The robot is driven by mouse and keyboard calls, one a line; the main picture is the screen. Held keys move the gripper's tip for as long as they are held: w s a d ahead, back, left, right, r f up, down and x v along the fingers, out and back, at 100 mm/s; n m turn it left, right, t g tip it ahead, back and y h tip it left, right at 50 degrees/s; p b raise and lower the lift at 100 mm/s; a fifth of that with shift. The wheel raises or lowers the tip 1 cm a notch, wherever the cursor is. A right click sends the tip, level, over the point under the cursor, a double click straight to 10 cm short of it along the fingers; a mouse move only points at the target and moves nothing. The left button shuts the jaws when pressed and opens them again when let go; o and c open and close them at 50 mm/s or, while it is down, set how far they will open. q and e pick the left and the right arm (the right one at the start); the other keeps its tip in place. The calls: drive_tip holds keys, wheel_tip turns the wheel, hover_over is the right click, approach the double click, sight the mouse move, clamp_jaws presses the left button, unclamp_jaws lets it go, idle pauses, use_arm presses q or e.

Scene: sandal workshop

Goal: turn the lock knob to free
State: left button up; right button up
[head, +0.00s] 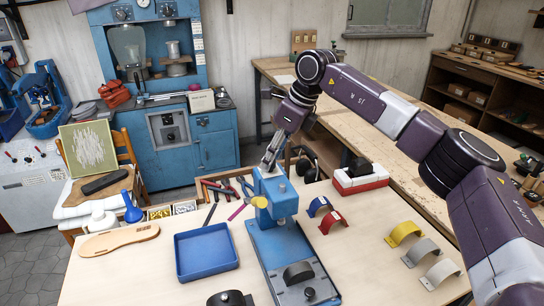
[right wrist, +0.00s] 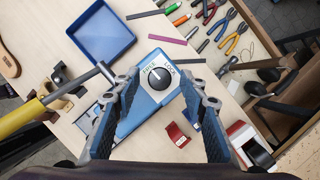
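A black round lock knob (right wrist: 155,79) sits on a white plate (right wrist: 163,65) marked FREE on the left and LOCK on the right. The plate is on top of the blue press (head: 277,187), which stands on the table. I cannot tell clearly which word the knob's mark points to. My right gripper (head: 271,160) is above the press head, pointing down. In the right wrist view its fingers (right wrist: 159,77) are spread on either side of the knob, open and empty. In the head view the knob does not show clearly. My left gripper is not in view.
A metal lever with a yellow grip (head: 259,202) sticks out from the press; it shows in the right wrist view (right wrist: 22,117). A blue tray (head: 206,252), a sandal sole (head: 118,240), colored straps (head: 404,233) and a red-white block (head: 360,180) lie around it.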

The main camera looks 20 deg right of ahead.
drive_tip(key=v, duration=1.1)
drive_tip(key=shift+d+r, duration=0.15)
drive_tip(key=shift+r, duration=0.1)
drive_tip(key=shift+s, duration=0.1)
